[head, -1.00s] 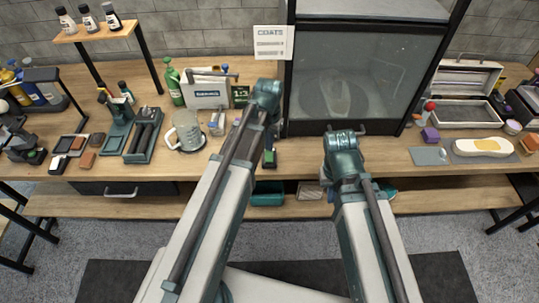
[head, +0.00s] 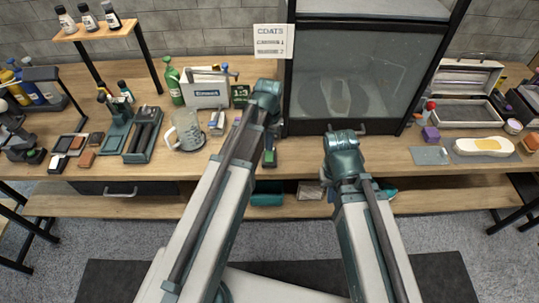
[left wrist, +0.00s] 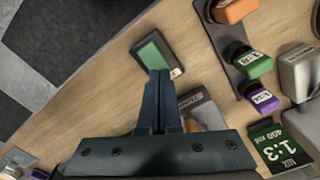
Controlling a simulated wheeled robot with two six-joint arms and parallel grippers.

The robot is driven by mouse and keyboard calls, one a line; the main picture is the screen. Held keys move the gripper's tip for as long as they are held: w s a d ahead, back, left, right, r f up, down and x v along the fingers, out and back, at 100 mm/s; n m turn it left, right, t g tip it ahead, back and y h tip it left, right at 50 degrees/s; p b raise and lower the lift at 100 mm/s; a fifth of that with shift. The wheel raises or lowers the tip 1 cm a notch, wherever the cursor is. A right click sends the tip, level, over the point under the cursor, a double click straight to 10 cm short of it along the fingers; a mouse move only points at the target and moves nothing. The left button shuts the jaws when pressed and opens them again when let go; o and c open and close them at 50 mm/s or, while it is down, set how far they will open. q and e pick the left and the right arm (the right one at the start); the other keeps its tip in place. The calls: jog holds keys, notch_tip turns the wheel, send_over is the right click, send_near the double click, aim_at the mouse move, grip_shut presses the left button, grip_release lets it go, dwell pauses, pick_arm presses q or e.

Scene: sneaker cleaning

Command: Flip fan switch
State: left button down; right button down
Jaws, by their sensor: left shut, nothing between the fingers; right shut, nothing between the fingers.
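A small dark box with a green top (left wrist: 157,55) sits on the wooden bench; it looks like the switch, but I see no label. It also shows in the head view (head: 269,158), just below the end of my left arm and in front of the cabinet's left corner. My left gripper (left wrist: 160,75) is shut and empty. In the left wrist view its fingertips overlap the near edge of the green top; I cannot tell whether they touch it. My right gripper is hidden behind its own arm in the head view. No fan is clearly visible.
A glass-fronted cabinet (head: 345,80) stands behind my arms. A clear jug (head: 186,132) and a white box (head: 205,94) are to its left. In the left wrist view, a rack of coloured pieces (left wrist: 238,50) and a grey block (left wrist: 203,108) lie right of the green-topped box.

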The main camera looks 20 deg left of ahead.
pick_arm(q)
jog(key=shift+f+b, duration=0.65)
jog(key=shift+f, duration=0.1)
jog(key=shift+r, duration=0.2)
notch_tip(320, 180, up, 7)
jog(key=p, duration=0.7)
jog(key=shift+f, duration=0.15)
jog(key=shift+d, duration=0.1)
jog(key=s+d+m+y, duration=0.1)
jog(key=s+d, duration=0.9)
jog(key=s, duration=0.4)
jog(key=shift+s+d, duration=0.15)
